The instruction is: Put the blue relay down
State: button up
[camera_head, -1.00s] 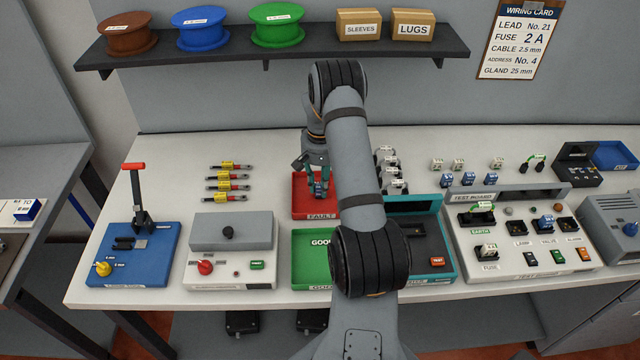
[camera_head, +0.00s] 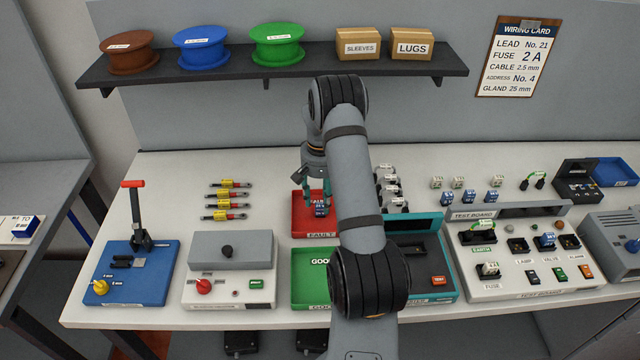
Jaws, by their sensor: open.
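A blue relay (camera_head: 320,210) with a pale label on top sits in the red FAULT tray (camera_head: 301,226), right of the tray's middle. My gripper (camera_head: 318,193) is over the tray, pointing down, with its teal fingers apart on either side above the relay. The fingers look clear of its lower body; whether they touch its top is hard to tell. Part of the tray's right side is hidden behind my arm. More blue relays (camera_head: 473,197) stand at the back right, and another (camera_head: 545,241) is in the test board.
The green GOOD tray (camera_head: 310,280) lies in front of the red tray, partly behind my arm. A teal tester (camera_head: 447,262) and the test board (camera_head: 500,290) are to the right. Yellow-labelled leads (camera_head: 228,200) lie left, and a shelf (camera_head: 270,75) with spools hangs above.

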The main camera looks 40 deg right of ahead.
aim_at(319, 205)
notch_tip(319, 205, up, 10)
jog(key=b, duration=0.1)
jog(key=shift+a, duration=0.15)
dwell(0.4)
